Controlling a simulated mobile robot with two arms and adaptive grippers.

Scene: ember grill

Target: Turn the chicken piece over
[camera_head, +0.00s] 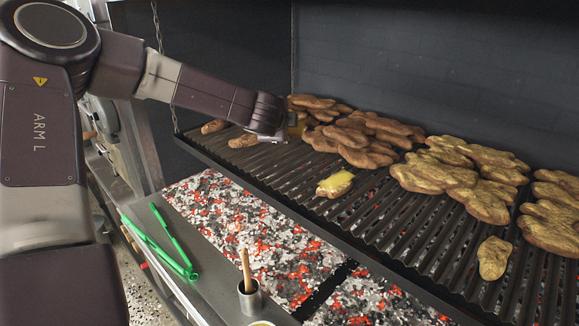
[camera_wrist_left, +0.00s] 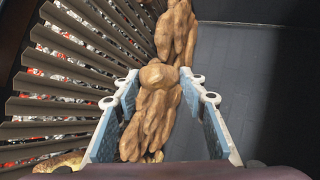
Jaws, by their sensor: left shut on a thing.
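Several browned chicken pieces lie on the slatted grill grate (camera_head: 285,170), many heaped in groups. My left gripper (camera_head: 292,122) is at the back left of the grate, by the left heap of chicken (camera_head: 345,135). In the left wrist view the two blue-lined fingers of my left gripper (camera_wrist_left: 160,88) stand on either side of a brown chicken piece (camera_wrist_left: 150,125) and are shut on it. The arm hides most of this piece in the head view. Another chicken piece (camera_wrist_left: 176,35) lies just beyond the fingertips. My right gripper is in neither view.
A chicken piece with a yellow top (camera_head: 335,184) lies alone mid-grate, and another single piece (camera_head: 494,257) lies front right. Green tongs (camera_head: 160,240) and a pot with a wooden handle (camera_head: 250,298) are on the front ledge. Glowing coals (camera_head: 240,225) lie before the grate; dark walls (camera_head: 430,65) stand behind.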

